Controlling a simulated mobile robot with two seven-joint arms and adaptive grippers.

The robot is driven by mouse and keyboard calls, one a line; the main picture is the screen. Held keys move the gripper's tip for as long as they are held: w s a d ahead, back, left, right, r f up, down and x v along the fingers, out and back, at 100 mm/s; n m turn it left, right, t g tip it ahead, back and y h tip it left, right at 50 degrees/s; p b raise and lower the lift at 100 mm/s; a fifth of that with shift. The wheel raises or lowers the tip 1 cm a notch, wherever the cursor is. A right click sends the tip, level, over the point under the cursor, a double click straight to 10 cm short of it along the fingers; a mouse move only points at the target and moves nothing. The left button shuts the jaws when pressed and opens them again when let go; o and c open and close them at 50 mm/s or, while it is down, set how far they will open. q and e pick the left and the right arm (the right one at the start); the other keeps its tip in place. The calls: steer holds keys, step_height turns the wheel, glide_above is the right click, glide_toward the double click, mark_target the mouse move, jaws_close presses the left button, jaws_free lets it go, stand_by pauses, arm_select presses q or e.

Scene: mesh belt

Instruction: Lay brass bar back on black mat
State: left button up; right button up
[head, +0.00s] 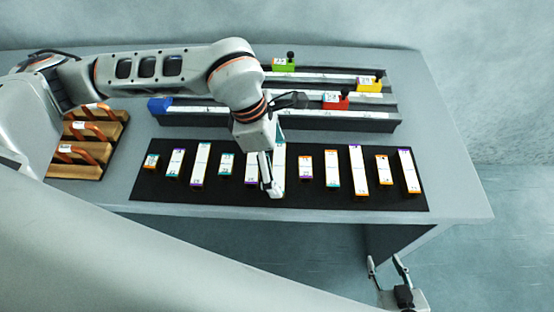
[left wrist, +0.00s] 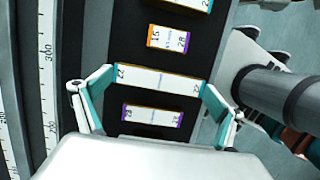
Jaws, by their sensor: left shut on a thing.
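The black mat (head: 330,204) lies along the front of the table with a row of white-labelled bars on it. My left gripper (head: 271,172) is over the middle of the mat. In the left wrist view its fingers (left wrist: 160,86) are shut on the two ends of a long bar (left wrist: 158,79) with a white label, teal ends and brass-coloured edges. In the head view this bar (head: 280,160) is partly hidden by the gripper. I cannot tell whether it touches the mat. My right gripper (head: 385,263) is open and empty, low at the right beyond the table's front edge.
Shorter bars lie close on both sides of the held bar, including an orange-and-purple one (head: 306,167). Behind are scaled rails with blue (head: 160,105), green (head: 284,66), yellow (head: 369,85) and red (head: 335,102) blocks. Wooden blocks with orange handles (head: 88,150) stand at left.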

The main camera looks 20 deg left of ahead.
arm_select(q)
steer(key=o, duration=1.2)
steer(key=shift+o, duration=0.2)
steer(key=v, duration=1.2)
steer(key=shift+p, duration=0.3)
steer(key=shift+s, duration=0.1)
